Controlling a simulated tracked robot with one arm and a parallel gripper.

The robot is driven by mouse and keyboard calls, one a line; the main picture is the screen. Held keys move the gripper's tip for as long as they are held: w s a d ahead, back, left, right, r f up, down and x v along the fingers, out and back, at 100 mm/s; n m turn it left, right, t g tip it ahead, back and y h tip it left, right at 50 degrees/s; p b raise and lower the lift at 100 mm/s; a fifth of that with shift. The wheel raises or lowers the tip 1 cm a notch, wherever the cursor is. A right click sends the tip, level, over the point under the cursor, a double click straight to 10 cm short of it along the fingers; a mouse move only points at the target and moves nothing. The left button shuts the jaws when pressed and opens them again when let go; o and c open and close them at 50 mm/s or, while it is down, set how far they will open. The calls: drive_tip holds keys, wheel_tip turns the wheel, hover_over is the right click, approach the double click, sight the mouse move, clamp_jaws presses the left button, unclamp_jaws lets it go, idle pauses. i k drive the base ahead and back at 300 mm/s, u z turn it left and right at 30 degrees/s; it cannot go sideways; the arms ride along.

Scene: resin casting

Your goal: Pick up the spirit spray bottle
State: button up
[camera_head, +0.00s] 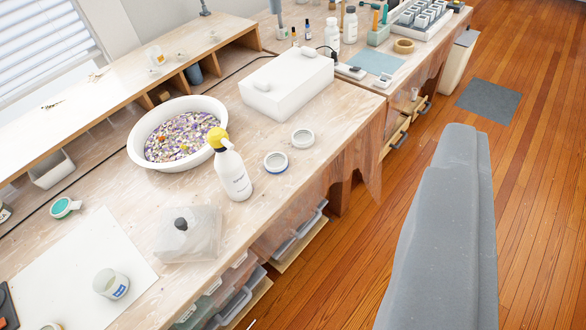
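The spirit spray bottle (233,176) is white with dark lettering and a yellow spray head. It stands upright on the wooden workbench (330,125), left of the picture's middle and close to the bench's front edge. My gripper (456,150) shows as a long grey shape at the right, over the floor in the picture. It is well to the right of the bottle and apart from it. Its two fingers cannot be told apart, so its opening is unclear. Nothing shows held at its visible end.
A white basin (136,148) of colourful bits stands behind the bottle. Two round tins (276,162) (303,138) are to its right, and a clear box (190,238) with a dark knob is in front-left. A white box (287,88) stands farther back. Open drawers (300,235) jut below the bench.

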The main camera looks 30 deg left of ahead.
sight(230, 167)
drive_tip(key=z, duration=1.6)
drive_tip(key=i, duration=2.2)
drive_tip(key=u, duration=3.5)
drive_tip(key=i, duration=0.8)
drive_tip(key=u, duration=0.15)
